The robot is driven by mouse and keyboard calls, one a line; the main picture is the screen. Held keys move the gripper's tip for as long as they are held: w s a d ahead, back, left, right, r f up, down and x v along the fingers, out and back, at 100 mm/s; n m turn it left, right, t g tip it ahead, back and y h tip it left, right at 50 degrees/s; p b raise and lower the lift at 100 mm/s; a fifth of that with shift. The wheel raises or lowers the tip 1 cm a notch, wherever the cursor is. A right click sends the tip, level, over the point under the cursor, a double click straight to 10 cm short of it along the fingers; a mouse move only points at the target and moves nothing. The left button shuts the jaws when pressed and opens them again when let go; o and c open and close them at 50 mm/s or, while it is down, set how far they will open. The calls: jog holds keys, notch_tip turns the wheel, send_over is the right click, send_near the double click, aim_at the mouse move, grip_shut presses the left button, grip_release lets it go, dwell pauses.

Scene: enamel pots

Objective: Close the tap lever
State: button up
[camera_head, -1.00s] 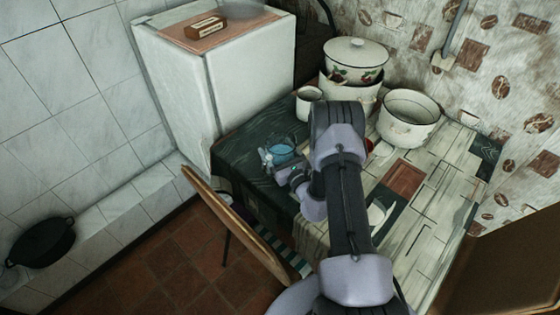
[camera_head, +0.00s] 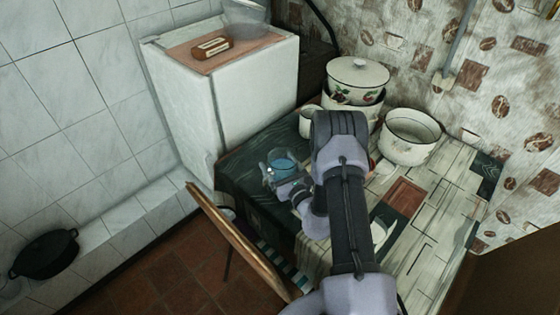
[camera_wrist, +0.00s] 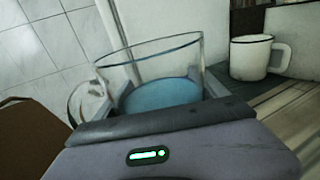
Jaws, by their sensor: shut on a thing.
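No tap or tap lever shows in either view. My gripper (camera_head: 282,172) is shut on a clear glass vessel (camera_head: 284,160) with blue contents, over the dark left end of the table. In the wrist view, the glass (camera_wrist: 150,68) stands upright between the jaws of my gripper (camera_wrist: 160,98), its open rim upward and the blue part low inside. A curved clear piece, like a handle, shows at its left side. The jaws hide its lower part, and I cannot tell whether it touches the table.
The table (camera_head: 415,230) bears a white mug (camera_wrist: 250,57), stacked enamel pots (camera_head: 356,80) and an open white pot (camera_head: 408,137). A white fridge (camera_head: 255,90) stands behind, with a clear container (camera_head: 247,14) on top. A chair (camera_head: 235,237) stands at the table's left edge.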

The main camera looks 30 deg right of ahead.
aim_at(265, 185)
jog(key=s+a, duration=0.2)
jog(key=s, duration=0.1)
jog(key=s+a, duration=0.5)
jog(key=s, duration=0.1)
jog(key=shift+a+r, duration=0.4)
jog(key=shift+s+a+r+b, duration=0.25)
jog(key=shift+s+a+b, duration=0.5)
jog(key=shift+b, duration=1.25)
